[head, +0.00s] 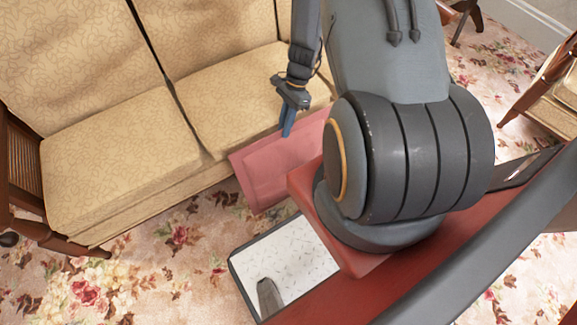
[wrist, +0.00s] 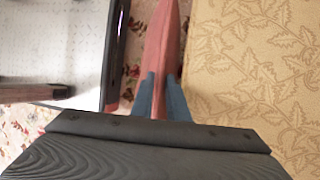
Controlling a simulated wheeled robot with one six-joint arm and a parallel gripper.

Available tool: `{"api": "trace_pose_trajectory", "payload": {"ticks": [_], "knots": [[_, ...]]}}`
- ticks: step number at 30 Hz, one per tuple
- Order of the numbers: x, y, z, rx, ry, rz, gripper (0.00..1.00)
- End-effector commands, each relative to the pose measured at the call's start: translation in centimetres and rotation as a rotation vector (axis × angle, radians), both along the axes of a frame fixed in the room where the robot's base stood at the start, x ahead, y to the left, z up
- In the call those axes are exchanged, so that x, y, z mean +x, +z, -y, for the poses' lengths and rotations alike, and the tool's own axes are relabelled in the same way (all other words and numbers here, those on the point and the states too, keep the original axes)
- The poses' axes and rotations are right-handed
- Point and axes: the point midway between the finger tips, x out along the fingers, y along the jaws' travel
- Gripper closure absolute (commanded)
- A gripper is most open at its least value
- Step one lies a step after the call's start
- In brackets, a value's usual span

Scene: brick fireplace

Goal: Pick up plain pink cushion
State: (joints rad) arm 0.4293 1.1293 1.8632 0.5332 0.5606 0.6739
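The plain pink cushion (head: 268,165) stands tilted on edge against the front of the sofa, partly hidden behind my arm's red base in the head view. My gripper (head: 287,128) points down at the cushion's upper edge, with its blue fingers close together. In the wrist view, the cushion (wrist: 164,40) runs up the picture as a narrow pink strip. The gripper's blue fingers (wrist: 160,95) lie on either side of it, and pink fills the narrow gap between them. The fingers look closed on it; the exact contact is partly hidden.
The tan patterned sofa (head: 120,150) is right beside the cushion; its seat (wrist: 255,70) fills the right of the wrist view. My white-topped base is close on the other side. A chair (head: 555,85) stands at right. Floral carpet (head: 130,285) is clear at lower left.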

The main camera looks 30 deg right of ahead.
Motion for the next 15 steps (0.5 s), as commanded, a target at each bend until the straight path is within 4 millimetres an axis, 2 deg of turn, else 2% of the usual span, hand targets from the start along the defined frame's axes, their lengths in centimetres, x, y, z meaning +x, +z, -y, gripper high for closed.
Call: {"api": "trace_pose_trajectory", "payload": {"ticks": [5, 8, 15], "knots": [[0.0, 0.01, 0.0, 0.0, 0.0, 0.0, 0.86], [0.01, 0.01, 0.0, 0.0, 0.0, 0.0, 1.0], [0.02, 0.01, 0.01, 0.0, 0.0, 0.001, 1.0]]}}
